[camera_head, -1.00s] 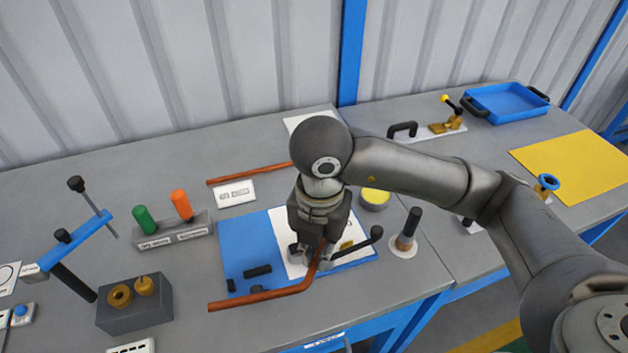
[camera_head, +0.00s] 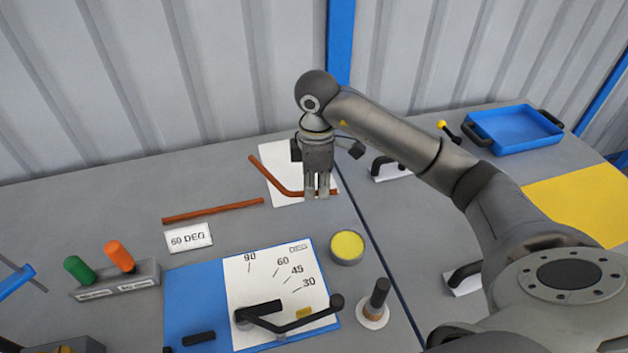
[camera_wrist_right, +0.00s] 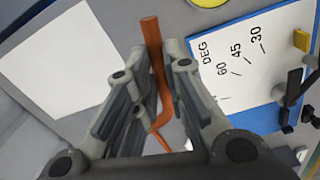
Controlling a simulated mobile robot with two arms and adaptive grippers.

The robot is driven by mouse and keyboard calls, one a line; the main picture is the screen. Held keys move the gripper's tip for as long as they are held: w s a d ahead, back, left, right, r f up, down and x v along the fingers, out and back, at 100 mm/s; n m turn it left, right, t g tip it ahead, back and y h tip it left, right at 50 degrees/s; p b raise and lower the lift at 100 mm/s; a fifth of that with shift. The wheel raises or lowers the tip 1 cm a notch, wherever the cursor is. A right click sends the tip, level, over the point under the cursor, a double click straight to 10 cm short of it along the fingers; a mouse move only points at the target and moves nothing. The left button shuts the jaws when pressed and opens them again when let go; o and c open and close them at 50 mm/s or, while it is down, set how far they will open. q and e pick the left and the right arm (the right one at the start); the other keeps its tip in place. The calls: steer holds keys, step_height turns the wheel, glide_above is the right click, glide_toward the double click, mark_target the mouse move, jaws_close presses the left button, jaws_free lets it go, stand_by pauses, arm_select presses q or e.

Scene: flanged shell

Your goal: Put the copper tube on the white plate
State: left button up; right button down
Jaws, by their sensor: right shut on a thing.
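A bent copper tube (camera_head: 272,177) is held near its right end by my right gripper (camera_head: 318,192), which is shut on it. The white plate (camera_head: 283,158) lies at the back of the table; in the head view the tube overlaps it. In the wrist view the tube (camera_wrist_right: 152,38) runs between the fingers, and the white plate (camera_wrist_right: 70,70) lies to its left, so the tube appears held above table level. A second, straight copper tube (camera_head: 213,211) lies on the table to the left. My left gripper is not in view.
A blue board with a white angle sheet (camera_head: 255,275) and black levers stands in front. Nearby are a yellow-topped round tin (camera_head: 346,246), a "60 DEG" card (camera_head: 188,238) and a black-handled tool (camera_head: 377,300). A blue tray (camera_head: 515,130) stands at the back right.

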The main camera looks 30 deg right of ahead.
steer(key=w+d+f, duration=0.1)
steer(key=w+f, duration=0.1)
steer(key=w+d+f+p, duration=0.1)
steer(key=w+d+f, duration=0.1)
steer(key=w+d+f+p, duration=0.1)
steer(key=w+d+f, duration=0.1)
steer(key=shift+w+d+f, duration=0.25)
steer(key=shift+f, duration=0.15)
steer(key=shift+w+d+f, duration=0.2)
steer(key=shift+f, duration=0.15)
step_height(320, 180, down, 3)
steer(key=shift+p, duration=0.8)
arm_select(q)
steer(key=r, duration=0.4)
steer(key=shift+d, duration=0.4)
arm_select(e)
steer(key=shift+f, duration=0.1)
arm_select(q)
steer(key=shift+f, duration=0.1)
arm_select(e)
steer(key=shift+f, duration=0.1)
steer(key=c, duration=1.5)
jaws_free()
